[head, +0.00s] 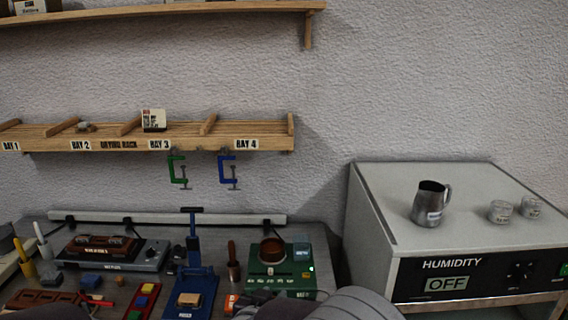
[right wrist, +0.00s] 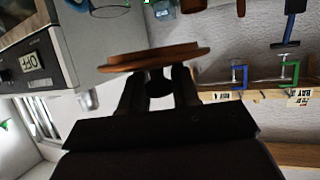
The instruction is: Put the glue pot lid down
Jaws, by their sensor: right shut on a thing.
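The glue pot lid (right wrist: 155,57) is a flat, round, brown disc with a dark knob. My right gripper (right wrist: 158,82) is shut on the knob and holds the lid in front of its fingers in the right wrist view. In the head view my right arm comes in at the bottom, right of centre; its fingers and the lid cannot be made out there. The glue pot (head: 272,249) stands uncovered on a green heater base (head: 283,281) on the bench, its round brown mouth showing.
A blue press (head: 193,262) and a brush-like tool (head: 233,262) stand left of the pot. The humidity cabinet (head: 375,215) at right carries a metal jug (head: 430,205) and two small jars; its left top is clear. Clamps hang under the drying rack (head: 180,143).

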